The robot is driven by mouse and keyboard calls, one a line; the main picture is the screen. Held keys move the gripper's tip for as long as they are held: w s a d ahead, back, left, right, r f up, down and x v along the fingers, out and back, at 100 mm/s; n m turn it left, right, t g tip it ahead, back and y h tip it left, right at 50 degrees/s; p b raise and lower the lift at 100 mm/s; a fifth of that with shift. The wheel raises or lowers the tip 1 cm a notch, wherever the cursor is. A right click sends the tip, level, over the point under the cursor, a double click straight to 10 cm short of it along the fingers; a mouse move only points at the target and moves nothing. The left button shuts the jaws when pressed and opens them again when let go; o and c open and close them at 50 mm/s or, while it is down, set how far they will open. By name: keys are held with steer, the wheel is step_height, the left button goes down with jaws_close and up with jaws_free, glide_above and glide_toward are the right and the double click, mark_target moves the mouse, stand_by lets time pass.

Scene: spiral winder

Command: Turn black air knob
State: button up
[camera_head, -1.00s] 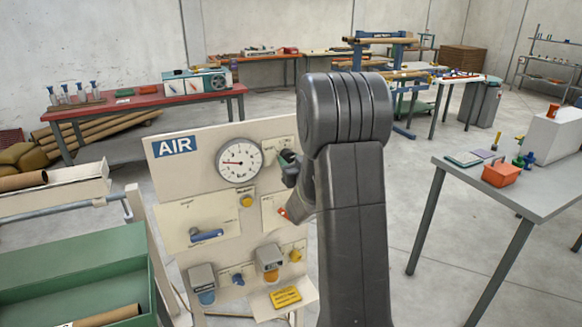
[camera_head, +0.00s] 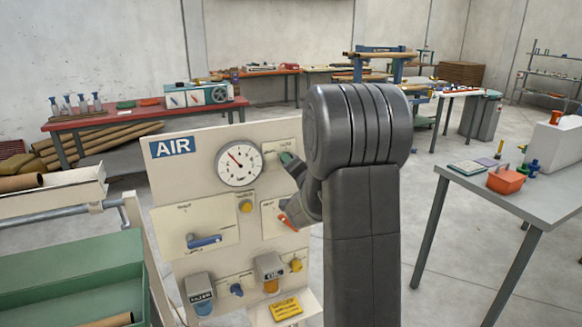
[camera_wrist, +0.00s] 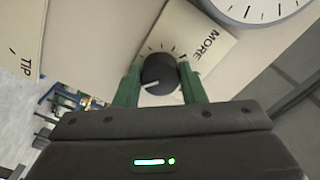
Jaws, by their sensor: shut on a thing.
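The black air knob (camera_wrist: 158,73) sits on a cream label plate marked MORE in the wrist view, with a white pointer line on its face. My gripper (camera_wrist: 160,82) has its green fingers on both sides of the knob and is shut on it. In the head view my gripper (camera_head: 288,160) is at the upper right of the AIR panel (camera_head: 185,180), and my arm hides the panel's right side and the knob. The round gauge (camera_head: 239,163) is left of my gripper; its needle points to the upper left.
An orange-red lever (camera_head: 289,222) is just below my gripper. A blue lever (camera_head: 204,241), a yellow knob (camera_head: 246,205) and a yellow tag (camera_head: 286,308) are on the panel. A grey table (camera_head: 530,205) stands to the right. A green tray (camera_head: 75,270) is at the left.

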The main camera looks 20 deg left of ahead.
steer(key=shift+m, duration=2)
steer(key=o, duration=1)
steer(key=b+v, duration=0.1)
steer(key=v, duration=1.2)
steer(key=shift+s+d+b, duration=0.25)
steer(key=shift+d+b, duration=0.05)
steer(key=shift+d, duration=0.05)
